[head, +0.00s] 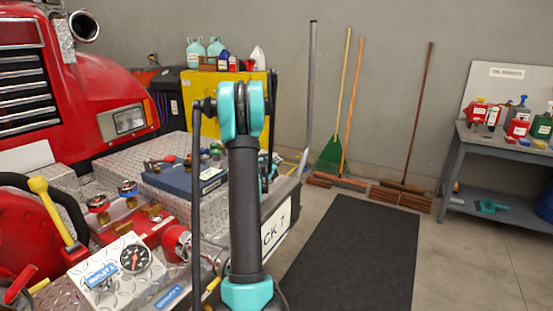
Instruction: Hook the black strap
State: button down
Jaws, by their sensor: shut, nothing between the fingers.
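I cannot make out the black strap for certain. A thin dark upright shape (272,105) shows just right of my arm, in front of the yellow cabinet, but I cannot tell whether it is a strap or part of my arm. My arm, dark with teal joints, stands upright in the middle of the head view and covers part of the bumper. A little teal shows behind it, low on the right. My gripper's fingers cannot be seen.
The red truck's diamond-plate bumper (145,155) holds a blue box (185,178), a pressure gauge (135,258) and a yellow-handled lever (50,210). A yellow cabinet (205,100) stands behind. Brooms (412,130) lean on the wall. A grey bench (500,145) stands right. The dark mat (350,245) is clear.

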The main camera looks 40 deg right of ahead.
jog(key=shift+m, duration=0.5)
jog(key=shift+f, duration=2.8)
jog(key=shift+w, duration=0.1)
jog(key=s+a+r, duration=0.4)
jog(key=s+a, duration=0.3)
jog(key=a, duration=0.1)
jog(key=shift+s+r, duration=0.2)
jog(key=shift+r, duration=0.05)
